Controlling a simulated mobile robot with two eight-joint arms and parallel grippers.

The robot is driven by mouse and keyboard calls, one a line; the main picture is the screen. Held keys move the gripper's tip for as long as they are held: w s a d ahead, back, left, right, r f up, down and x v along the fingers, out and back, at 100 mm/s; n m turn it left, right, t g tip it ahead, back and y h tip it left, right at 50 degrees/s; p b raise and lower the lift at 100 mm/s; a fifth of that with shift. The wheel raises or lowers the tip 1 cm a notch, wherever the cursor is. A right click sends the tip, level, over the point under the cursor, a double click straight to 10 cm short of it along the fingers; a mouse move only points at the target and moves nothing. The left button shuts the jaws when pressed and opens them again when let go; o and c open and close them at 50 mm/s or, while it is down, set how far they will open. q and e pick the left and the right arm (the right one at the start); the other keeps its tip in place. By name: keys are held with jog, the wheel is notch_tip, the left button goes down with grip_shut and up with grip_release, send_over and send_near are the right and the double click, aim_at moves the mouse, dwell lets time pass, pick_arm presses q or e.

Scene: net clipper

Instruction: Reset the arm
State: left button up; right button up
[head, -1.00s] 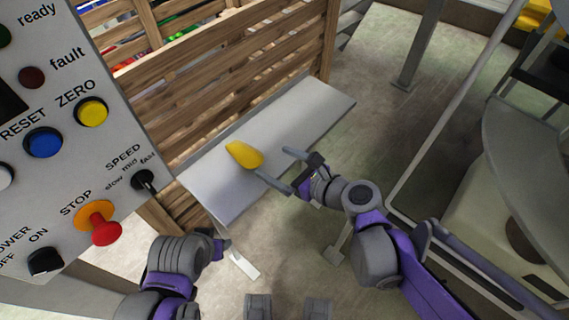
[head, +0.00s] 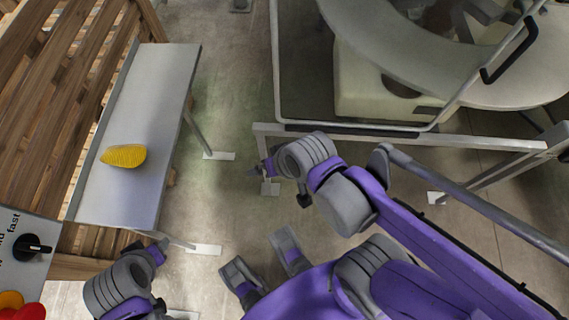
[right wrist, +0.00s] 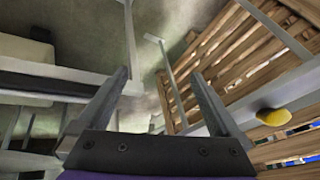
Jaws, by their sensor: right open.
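My right gripper (right wrist: 160,75) is open and empty in the right wrist view, with its two grey fingers apart and nothing between them. In the head view my right arm reaches over bare floor, right of the grey shelf, and its fingers are hard to make out. My left arm is at the lower left of the head view, near the shelf's front end. The jaws of my left gripper (head: 158,247) are too small and foreshortened to read. A ridged yellow object (head: 123,156) lies on the grey shelf (head: 165,90), apart from both grippers.
A slatted wooden crate (head: 60,90) stands left of the shelf. A control panel (head: 22,270) with a black knob shows at the lower left. A metal rail (head: 400,140) and a grey and white machine (head: 380,70) fill the upper right. Floor between shelf and rail is open.

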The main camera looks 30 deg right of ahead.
jog(key=d+n, duration=0.1)
jog(key=s+d+n+h, duration=0.1)
jog(key=s+d, duration=0.1)
jog(key=shift+d+f+n, duration=0.1)
jog(key=shift+f+n, duration=0.2)
jog(key=shift+n, duration=0.1)
jog(key=shift+c, duration=0.2)
